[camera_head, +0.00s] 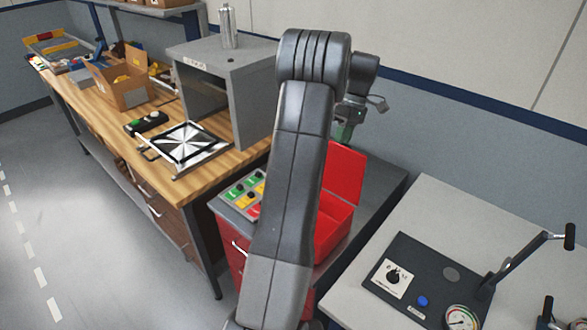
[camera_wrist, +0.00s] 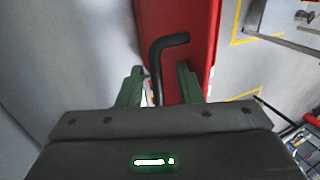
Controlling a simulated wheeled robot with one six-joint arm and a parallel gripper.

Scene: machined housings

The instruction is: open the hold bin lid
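The red hold bin (camera_head: 333,226) sits on a dark grey surface, partly hidden behind my arm. Its red lid (camera_head: 345,172) stands raised, close to upright, and part of the bin's inside shows. My gripper (camera_head: 346,132) is just above the lid's top edge. In the wrist view, the red lid (camera_wrist: 190,65) runs down the middle and has a bent black handle (camera_wrist: 170,41). The handle's lower part lies between the two green fingers of my gripper (camera_wrist: 159,76). The fingers are apart, with gaps beside the handle.
A panel with coloured buttons (camera_head: 243,190) is left of the bin. A wooden bench (camera_head: 190,170) with a grey cabinet (camera_head: 248,95) stands further left. A pale table (camera_head: 440,215) with a gauge (camera_head: 461,319) and lever (camera_head: 525,258) is at the right. A grey wall is behind.

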